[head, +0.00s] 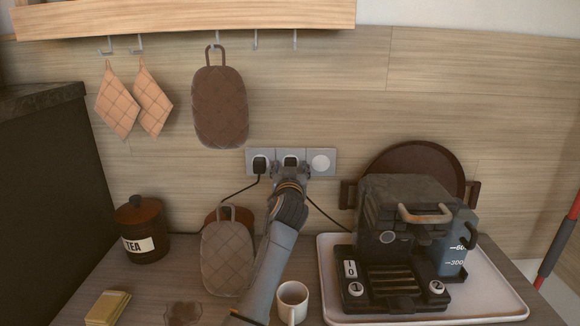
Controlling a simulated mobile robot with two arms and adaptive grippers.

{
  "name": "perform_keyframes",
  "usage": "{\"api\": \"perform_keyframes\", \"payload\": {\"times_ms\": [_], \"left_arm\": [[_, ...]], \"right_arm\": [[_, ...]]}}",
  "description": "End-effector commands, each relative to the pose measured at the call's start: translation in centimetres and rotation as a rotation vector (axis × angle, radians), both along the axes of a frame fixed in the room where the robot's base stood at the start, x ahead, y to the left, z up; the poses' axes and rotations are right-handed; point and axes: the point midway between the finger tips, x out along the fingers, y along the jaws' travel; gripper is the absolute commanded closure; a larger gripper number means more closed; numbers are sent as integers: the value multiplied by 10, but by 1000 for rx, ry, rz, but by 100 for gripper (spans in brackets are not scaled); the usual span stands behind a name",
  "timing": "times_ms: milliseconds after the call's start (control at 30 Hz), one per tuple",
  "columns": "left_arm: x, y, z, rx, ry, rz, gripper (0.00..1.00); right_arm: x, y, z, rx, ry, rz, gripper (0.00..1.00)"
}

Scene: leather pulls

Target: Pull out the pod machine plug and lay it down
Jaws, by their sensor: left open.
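The black pod machine (400,235) stands on a white tray (490,305) at the right. A wall plate with three sockets (321,161) is behind the counter. A dark plug (291,160) sits in the middle socket, partly hidden by my left gripper. A dark cord (328,214) runs from that area down right toward the machine. My left gripper (291,170) is open, with its fingers at the middle plug; I cannot tell whether they touch it. My right gripper is out of view.
Another black plug (260,165) is in the left socket, close beside my gripper. A white mug (293,300) stands by my forearm. A quilted grey-brown mitt (228,258) stands left of it. A tea jar (141,230) and yellow sponge (108,307) are farther left.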

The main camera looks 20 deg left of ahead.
Motion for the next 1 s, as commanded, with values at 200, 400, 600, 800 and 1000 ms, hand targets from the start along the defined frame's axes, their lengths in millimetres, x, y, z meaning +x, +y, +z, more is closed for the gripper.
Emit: {"api": "perform_keyframes", "payload": {"times_ms": [200, 400, 600, 800, 1000], "left_arm": [[0, 0, 0, 0, -1, 0, 40], [0, 0, 0, -1, -1, 0, 40], [0, 0, 0, -3, -2, 0, 40], [0, 0, 0, -2, -2, 0, 40], [0, 0, 0, -1, -1, 0, 80]], "right_arm": [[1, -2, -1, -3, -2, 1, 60], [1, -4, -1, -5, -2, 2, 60], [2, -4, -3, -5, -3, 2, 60], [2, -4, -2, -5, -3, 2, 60], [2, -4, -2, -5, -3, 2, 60]]}}
